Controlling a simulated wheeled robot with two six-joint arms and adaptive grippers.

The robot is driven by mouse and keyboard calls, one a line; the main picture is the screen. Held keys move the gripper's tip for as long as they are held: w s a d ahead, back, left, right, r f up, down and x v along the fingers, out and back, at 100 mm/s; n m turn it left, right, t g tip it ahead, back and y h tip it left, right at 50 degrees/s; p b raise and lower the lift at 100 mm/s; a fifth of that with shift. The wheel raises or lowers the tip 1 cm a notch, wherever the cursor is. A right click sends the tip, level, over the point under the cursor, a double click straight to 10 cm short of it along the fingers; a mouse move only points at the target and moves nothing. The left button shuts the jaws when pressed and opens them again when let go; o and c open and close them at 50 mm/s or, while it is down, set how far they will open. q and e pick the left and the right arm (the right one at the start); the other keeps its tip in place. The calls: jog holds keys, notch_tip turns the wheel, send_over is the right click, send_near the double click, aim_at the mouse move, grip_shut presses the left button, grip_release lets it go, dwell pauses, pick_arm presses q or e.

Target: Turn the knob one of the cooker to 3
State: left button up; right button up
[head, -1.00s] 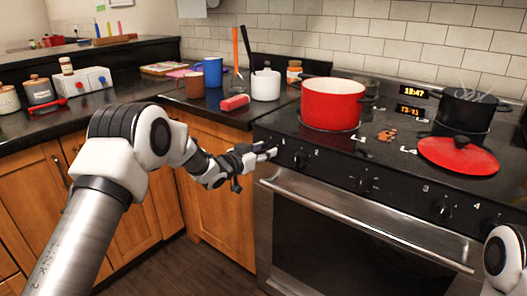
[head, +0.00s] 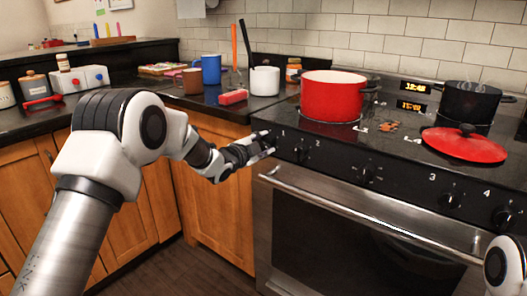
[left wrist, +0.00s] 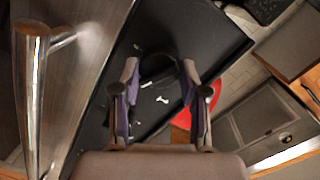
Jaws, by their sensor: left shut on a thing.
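The cooker (head: 330,172) has a black front panel with several numbered knobs. Knob one, at the panel's left end beside the printed 1, is mostly hidden by my left gripper (head: 268,143) in the head view. In the left wrist view, my left gripper (left wrist: 159,75) has its two fingers on either side of a dark round knob (left wrist: 158,62), shut on it. The knob's pointer and setting cannot be read. Knob two (head: 301,150) is just to the right. My right gripper is not in view; only part of my right arm shows at the lower right edge.
A red pot (head: 332,97) and a red lid (head: 465,147) sit on the cooktop, with a black steaming pot (head: 470,102) behind. The oven handle (head: 360,212) runs below the panel. Mugs (head: 211,70) and a red block (head: 233,97) stand on the left counter.

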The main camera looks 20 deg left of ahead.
pick_arm(q)
jog(key=m+b, duration=0.3)
jog(key=b, duration=0.1)
jog(key=m+t+b, duration=0.1)
jog(key=m+b, duration=0.2)
jog(key=b, duration=0.1)
jog(key=f+m+y+b, duration=0.1)
jog(key=m+b, duration=0.3)
jog(key=shift+r+m+t+b, duration=0.15)
jog(key=shift+m+t+b, duration=0.15)
jog(key=shift+m+b, duration=0.7)
jog(key=shift+r+b, duration=0.15)
jog(key=shift+b, duration=0.35)
jog(key=shift+r, duration=0.1)
jog(key=o, duration=1.2)
jog(key=shift+c, duration=0.2)
